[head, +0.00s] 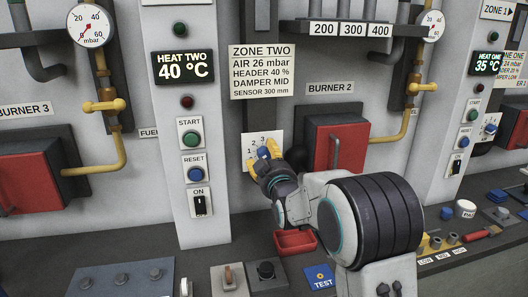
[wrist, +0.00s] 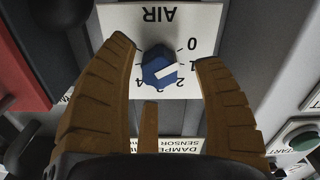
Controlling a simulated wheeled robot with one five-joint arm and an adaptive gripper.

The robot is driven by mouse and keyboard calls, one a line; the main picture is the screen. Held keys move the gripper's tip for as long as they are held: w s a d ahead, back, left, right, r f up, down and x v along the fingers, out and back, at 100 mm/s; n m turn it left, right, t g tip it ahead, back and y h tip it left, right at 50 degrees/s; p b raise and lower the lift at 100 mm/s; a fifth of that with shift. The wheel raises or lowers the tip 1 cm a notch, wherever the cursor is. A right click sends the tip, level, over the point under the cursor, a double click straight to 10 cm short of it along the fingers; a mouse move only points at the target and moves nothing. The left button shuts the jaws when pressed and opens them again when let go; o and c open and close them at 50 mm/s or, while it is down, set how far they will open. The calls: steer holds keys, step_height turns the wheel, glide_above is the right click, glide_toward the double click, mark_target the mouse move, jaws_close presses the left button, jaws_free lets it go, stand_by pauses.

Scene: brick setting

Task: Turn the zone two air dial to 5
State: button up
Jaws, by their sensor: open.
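The zone two air dial (wrist: 158,68) is a blue knob with a white pointer line on a white plate marked AIR (wrist: 120,18). The plate appears upside down in the wrist view. The pointer aims close to the 1. Numbers 0 to about 4 show, and the rest of the scale is hidden. My gripper (wrist: 166,55) is open, with one brown finger on each side of the dial and gaps showing. In the head view my gripper (head: 262,165) is at the dial's plate (head: 249,141) and covers part of it.
The zone two sign (head: 262,72) reads air 26 mbar. A red burner two door (head: 340,146) stands right of my gripper. The start, reset and on switch panel (head: 194,165) is to the left. A red tray (head: 295,243) and a test button (head: 320,277) are below.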

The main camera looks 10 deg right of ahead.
steer(key=shift+w, duration=1.2)
steer(key=shift+o, duration=0.2)
steer(key=c, duration=1.2)
